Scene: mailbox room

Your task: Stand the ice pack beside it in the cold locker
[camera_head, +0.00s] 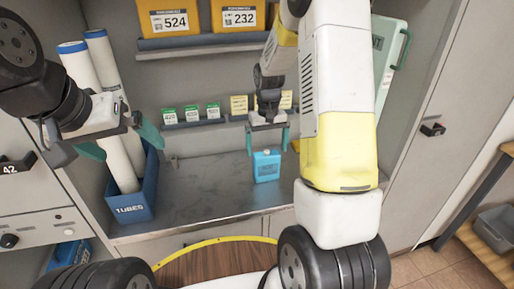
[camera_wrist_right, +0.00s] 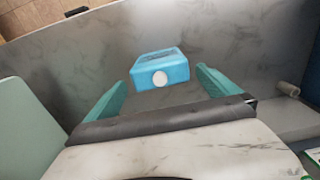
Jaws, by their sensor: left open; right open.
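The blue ice pack (camera_head: 266,168) stands upright on the grey counter. In the right wrist view the ice pack (camera_wrist_right: 160,66) shows its white round cap, just beyond the fingertips. My right gripper (camera_head: 268,145) is open above the ice pack, its teal fingers on either side of the pack's top; I cannot tell whether they touch it. It also shows in the right wrist view (camera_wrist_right: 162,85). My left gripper (camera_head: 120,142) is open and empty in front of the tubes. A pale green door or box with a green handle (camera_head: 390,65) is at the right; I cannot tell whether it is the cold locker.
A blue TUBES bin (camera_head: 133,205) with long white tubes stands left on the counter (camera_head: 205,190). Yellow bins (camera_head: 176,18) sit on a shelf above. Small green and yellow cards line a lower ledge. A round wooden top (camera_head: 220,265) is in front. The counter between bin and pack is clear.

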